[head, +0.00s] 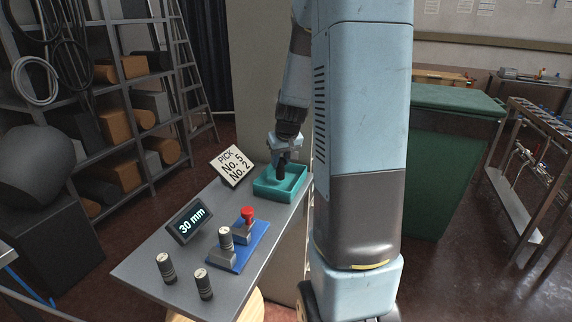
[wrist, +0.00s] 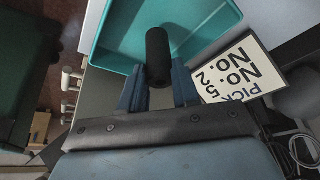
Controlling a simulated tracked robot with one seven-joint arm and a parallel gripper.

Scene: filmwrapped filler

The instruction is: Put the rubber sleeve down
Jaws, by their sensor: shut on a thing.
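The rubber sleeve (wrist: 157,55) is a black cylinder held between the two blue fingers of my gripper (wrist: 158,90) in the wrist view. In the head view my gripper (head: 283,166) points down over the teal tray (head: 290,195) at the far end of the grey table, with the dark sleeve (head: 281,172) at its tips. In the wrist view the sleeve overlaps the near edge of the teal tray (wrist: 215,18). I cannot tell whether the sleeve touches the tray floor. The tray's visible inside looks empty.
A sign reading "PICK No. 5 No. 2" (head: 232,166) stands left of the tray. Nearer are a "30 mm" display (head: 190,222), a blue base (head: 240,248) with a red-topped part, and grey capped cylinders (head: 166,268). Shelving (head: 110,110) stands left, a green bin (head: 450,150) right.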

